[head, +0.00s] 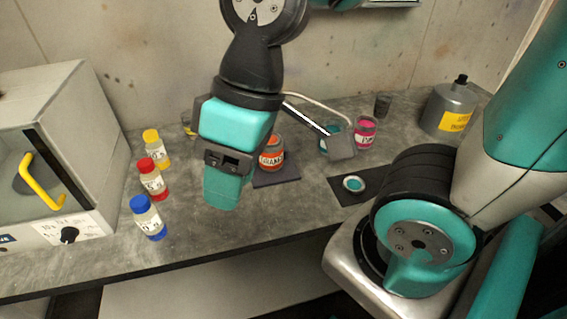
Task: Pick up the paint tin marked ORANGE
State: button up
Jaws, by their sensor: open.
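The paint tin with the orange label reading "ORAN…" (273,154) stands upright on a dark square mat (287,176) on the grey bench. Its left side is partly hidden by my gripper. My gripper (222,188) hangs in front of the bench, pointing down, just left of the tin in the picture. It is open, with nothing seen between its fingers. I cannot tell whether it touches the tin. A pink tin (365,133) stands further right, and a teal tin (327,143) beside it is partly hidden by a grey block.
Bottles with yellow (157,148), red (153,180) and blue (149,219) caps stand at left, near a white cabinet (85,110) with a yellow handle. A small teal-centred round piece (354,184) lies on another dark mat. A grey can (447,108) stands back right. Front-centre bench is clear.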

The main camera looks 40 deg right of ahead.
aim_at(271, 159)
jog(key=z, duration=0.05)
jog(key=k, duration=0.25)
jog(key=u, duration=0.9)
jog(key=i, duration=0.55)
jog(key=z, duration=0.7)
